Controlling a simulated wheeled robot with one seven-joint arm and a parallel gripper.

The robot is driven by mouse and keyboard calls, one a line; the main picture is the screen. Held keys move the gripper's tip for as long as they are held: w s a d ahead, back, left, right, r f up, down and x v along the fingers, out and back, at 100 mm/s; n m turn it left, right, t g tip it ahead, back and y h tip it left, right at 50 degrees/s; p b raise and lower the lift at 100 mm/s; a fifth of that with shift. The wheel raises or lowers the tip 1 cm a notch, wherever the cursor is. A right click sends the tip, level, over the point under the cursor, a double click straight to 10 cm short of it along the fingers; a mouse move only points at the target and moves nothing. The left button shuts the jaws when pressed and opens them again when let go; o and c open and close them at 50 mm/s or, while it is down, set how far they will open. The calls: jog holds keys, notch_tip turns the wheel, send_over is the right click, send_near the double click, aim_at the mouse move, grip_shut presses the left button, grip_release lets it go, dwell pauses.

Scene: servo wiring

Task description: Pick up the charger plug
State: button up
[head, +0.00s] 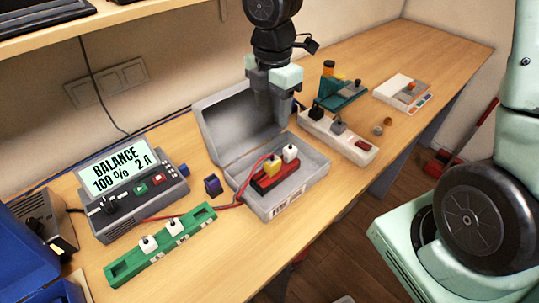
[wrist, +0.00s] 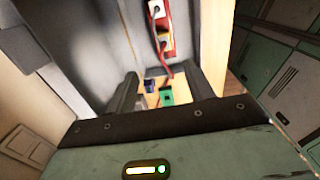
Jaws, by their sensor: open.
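My gripper (head: 275,110) is open and points down above the open grey case (head: 291,203), in front of its raised lid. Nothing shows between its two fingers in the wrist view (wrist: 159,75). To its right, a white power strip (head: 357,149) holds a black plug (head: 316,114) and a grey plug (head: 338,127). I cannot tell which of these is the charger plug. In the case, a red block (head: 276,178) holds a yellow plug (head: 272,165) and a white plug (head: 290,153). The red block also shows in the wrist view (wrist: 164,50).
A charger (head: 140,195) with a lit screen stands at the left. A green strip (head: 190,222) with two white plugs lies in front of it. A dark blue block (head: 213,185) sits beside the case. A teal tool (head: 345,92) and a tray (head: 400,88) stand further back.

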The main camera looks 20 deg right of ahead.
aim_at(272, 160)
jog(key=f, duration=1.1)
jog(key=shift+s+f, duration=0.2)
jog(key=shift+s+a+f, duration=0.1)
jog(key=shift+s+f, duration=0.05)
jog(key=shift+f, duration=1.2)
jog(key=shift+s+f, duration=0.15)
jog(key=shift+f, duration=1.2)
jog(key=c, duration=1.1)
jog(key=shift+r, duration=0.1)
jog(key=shift+c, duration=0.2)
notch_tip(272, 160, up, 10)
jog(key=shift+f, duration=0.1)
